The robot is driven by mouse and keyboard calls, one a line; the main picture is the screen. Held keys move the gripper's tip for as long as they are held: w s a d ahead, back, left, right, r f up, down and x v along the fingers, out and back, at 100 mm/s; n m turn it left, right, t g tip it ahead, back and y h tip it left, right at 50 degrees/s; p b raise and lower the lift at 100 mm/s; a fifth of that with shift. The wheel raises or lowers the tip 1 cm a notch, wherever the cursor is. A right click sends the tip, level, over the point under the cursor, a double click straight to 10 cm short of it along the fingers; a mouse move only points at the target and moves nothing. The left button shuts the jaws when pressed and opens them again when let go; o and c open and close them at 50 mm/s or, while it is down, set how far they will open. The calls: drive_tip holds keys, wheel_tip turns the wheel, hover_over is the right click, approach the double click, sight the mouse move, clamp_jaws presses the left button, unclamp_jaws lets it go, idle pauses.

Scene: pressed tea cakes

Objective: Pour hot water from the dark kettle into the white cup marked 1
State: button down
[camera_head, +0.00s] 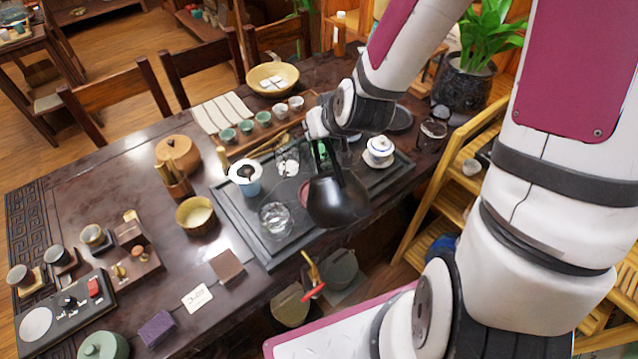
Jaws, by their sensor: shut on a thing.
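The dark kettle (338,203) hangs below my gripper (322,148), which is shut on its handle. The kettle is over the front part of the dark tea tray (262,252); I cannot tell its exact height or tilt. Two small white cups, one on the left (280,111) and one on the right (296,103), stand at the back of the table, beyond the kettle. They are in a row with several green cups (246,126). No number is readable on any cup, so I cannot tell which is marked 1.
On the tray are a glass pitcher (275,218), a strainer on a pale blue vessel (245,177) and a white lidded bowl (379,150). A wooden bowl (196,214) stands to the left.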

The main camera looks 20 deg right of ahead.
drive_tip(key=shift+w+a+f+g+b, duration=0.1)
drive_tip(key=shift+w+f+g+b, duration=0.25)
drive_tip(key=shift+f+g+b, duration=0.1)
idle(1.0)
